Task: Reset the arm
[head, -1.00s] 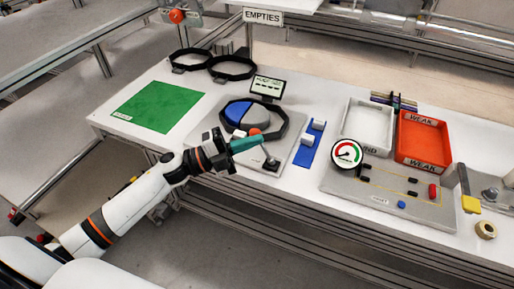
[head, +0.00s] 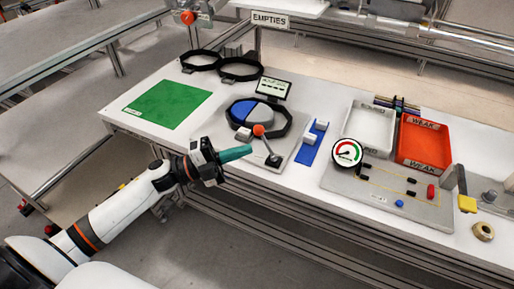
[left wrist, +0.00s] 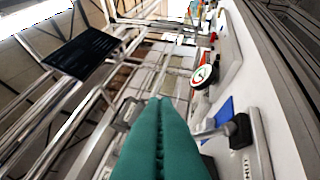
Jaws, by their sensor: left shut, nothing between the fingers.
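The fixture's lever arm has an orange-red knob (head: 258,130) and a dark pivot (head: 273,160). It leans back toward the black ring (head: 258,112), which holds a blue and grey round piece (head: 253,111). My left gripper (head: 240,153) has teal fingers pressed together with nothing between them. In the head view it appears just in front of the fixture plate (head: 284,150), left of the pivot and apart from the knob. The left wrist view shows the shut fingers (left wrist: 158,125), with a dark pivot part (left wrist: 240,131) to their right. My right gripper is out of view.
A green mat (head: 167,104) lies on the left and two black rings (head: 241,70) at the back. A blue strip (head: 310,151) with pale blocks, a round gauge (head: 347,152), a white tray (head: 371,130) and a red tray (head: 424,144) are to the right.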

